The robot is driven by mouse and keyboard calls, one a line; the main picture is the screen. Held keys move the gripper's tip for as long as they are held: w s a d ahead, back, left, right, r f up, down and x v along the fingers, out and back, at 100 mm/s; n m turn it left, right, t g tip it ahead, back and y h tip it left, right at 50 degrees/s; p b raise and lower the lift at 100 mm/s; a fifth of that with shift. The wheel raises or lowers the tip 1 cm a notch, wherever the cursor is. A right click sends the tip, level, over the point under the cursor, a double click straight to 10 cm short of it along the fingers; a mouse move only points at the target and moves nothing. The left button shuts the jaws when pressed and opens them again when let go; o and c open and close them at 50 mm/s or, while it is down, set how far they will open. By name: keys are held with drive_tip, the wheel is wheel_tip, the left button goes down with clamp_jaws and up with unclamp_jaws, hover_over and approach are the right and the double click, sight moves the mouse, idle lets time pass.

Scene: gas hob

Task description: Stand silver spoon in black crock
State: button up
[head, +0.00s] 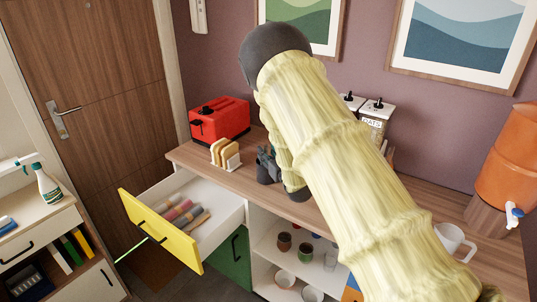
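My arm in its pale yellow sleeve crosses the middle of the head view and covers much of the worktop (205,163).
A red toaster (219,119) and a toast rack (225,153) stand left of my gripper. A yellow-fronted drawer (160,232) is pulled open below. Canisters (376,116), a white mug (453,240) and an orange dispenser (509,165) stand to the right.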

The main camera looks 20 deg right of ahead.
drive_tip(key=s+d, duration=0.1)
drive_tip(key=s, duration=1)
drive_tip(key=shift+s+d, duration=0.35)
drive_tip(key=shift+s, duration=0.05)
idle(0.5)
